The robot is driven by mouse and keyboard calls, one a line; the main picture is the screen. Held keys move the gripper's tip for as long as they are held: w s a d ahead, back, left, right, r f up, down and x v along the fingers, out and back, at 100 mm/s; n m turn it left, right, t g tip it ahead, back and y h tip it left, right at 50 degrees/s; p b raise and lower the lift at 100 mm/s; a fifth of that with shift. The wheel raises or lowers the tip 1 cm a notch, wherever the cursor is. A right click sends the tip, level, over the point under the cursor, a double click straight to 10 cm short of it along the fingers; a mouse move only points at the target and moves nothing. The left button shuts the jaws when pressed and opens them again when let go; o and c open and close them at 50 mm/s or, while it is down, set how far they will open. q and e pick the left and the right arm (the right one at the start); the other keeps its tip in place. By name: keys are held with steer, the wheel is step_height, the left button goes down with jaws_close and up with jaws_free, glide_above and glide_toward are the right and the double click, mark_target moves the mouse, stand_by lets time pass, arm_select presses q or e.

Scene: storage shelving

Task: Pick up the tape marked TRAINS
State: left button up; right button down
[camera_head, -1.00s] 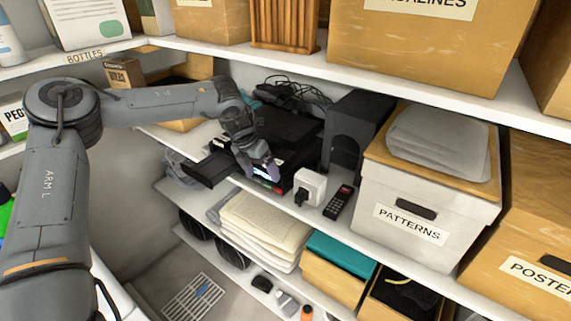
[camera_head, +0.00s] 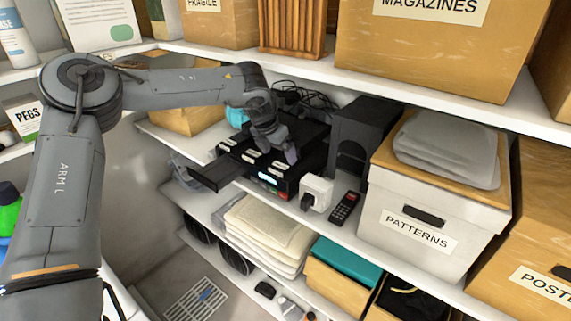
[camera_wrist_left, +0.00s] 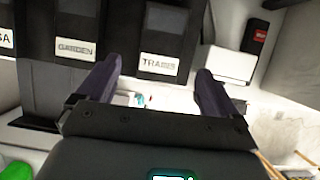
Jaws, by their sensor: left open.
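The tape marked TRAINS (camera_wrist_left: 160,55) is a dark cassette with a white label, the rightmost of three labelled tapes in the left wrist view. Beside it is a tape marked GARDEN (camera_wrist_left: 75,45), and farther left one whose label is cut off. In the head view they lie in a row on a black device, with the rightmost label (camera_head: 278,166) just below my gripper. My left gripper (camera_head: 277,148) is open and empty above the device. In the left wrist view its fingers (camera_wrist_left: 155,85) spread below the TRAINS label. My right gripper is not in view.
A white plug adapter (camera_head: 317,191) and a black remote (camera_head: 344,208) stand right of the device. A black box (camera_head: 358,135) and the PATTERNS box (camera_head: 420,215) are farther right. An upper shelf (camera_head: 420,88) with boxes hangs above. Cables lie behind.

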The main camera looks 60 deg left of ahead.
mark_target(283, 164)
arm_select(q)
steer(key=p+x, duration=0.1)
steer(key=x, duration=0.2)
steer(key=shift+w+f+p, duration=0.15)
steer(key=shift+f+p, duration=0.1)
steer(key=shift+p, duration=0.05)
steer(key=shift+w+a+f, duration=0.1)
steer(key=shift+w+f, duration=0.15)
steer(key=shift+f, duration=0.4)
steer(key=c, duration=1.2)
steer(key=shift+s+r, duration=0.1)
steer(key=shift+r, duration=0.05)
